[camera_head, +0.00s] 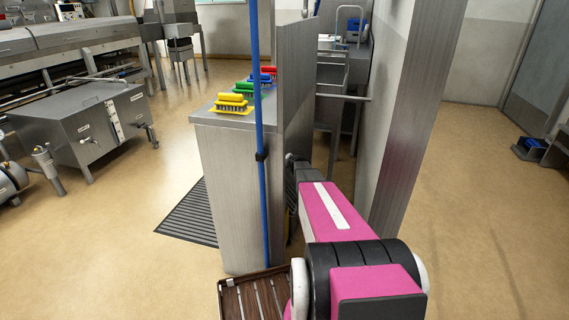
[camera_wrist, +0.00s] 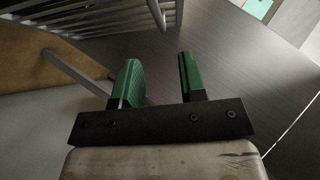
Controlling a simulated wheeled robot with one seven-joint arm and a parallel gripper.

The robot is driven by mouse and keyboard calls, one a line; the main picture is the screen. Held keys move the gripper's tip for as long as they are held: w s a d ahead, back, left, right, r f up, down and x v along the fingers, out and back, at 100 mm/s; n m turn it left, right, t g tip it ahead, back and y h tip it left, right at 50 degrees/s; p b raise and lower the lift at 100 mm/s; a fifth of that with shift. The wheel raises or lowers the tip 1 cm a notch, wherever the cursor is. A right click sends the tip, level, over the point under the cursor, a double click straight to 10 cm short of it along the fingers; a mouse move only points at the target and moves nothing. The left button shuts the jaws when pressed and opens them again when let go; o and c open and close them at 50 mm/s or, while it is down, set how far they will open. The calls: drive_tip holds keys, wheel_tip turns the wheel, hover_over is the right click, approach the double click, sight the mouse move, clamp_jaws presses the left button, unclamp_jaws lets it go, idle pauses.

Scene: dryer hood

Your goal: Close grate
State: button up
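A grey barred grate (camera_wrist: 105,12) shows along the top left of the wrist view, its bars running across and ending near the top middle. I cannot tell from this view how far it is open. My gripper (camera_wrist: 158,72) has two green fingers set well apart, with nothing between them. The grate's bars lie beyond the fingertips, apart from them as far as I can see. In the head view my pink arm reaches into the gap between the metal cabinet and the tall panel, and it hides the gripper.
A steel cabinet (camera_head: 225,190) with several coloured brushes on top stands left of my arm, with a blue pole (camera_head: 258,120) at its front. A tall metal panel (camera_head: 405,130) stands close on the right. A dark slatted floor mat (camera_head: 188,215) lies left.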

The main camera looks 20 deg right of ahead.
drive_tip(key=c, duration=0.6)
drive_tip(key=shift+w, duration=0.2)
clamp_jaws()
drive_tip(key=w+d+r+m+g+y, duration=0.5)
drive_tip(key=m+g+y, duration=0.25)
drive_tip(key=m, duration=0.65)
drive_tip(key=shift+t, duration=0.25)
drive_tip(key=x, duration=1.4)
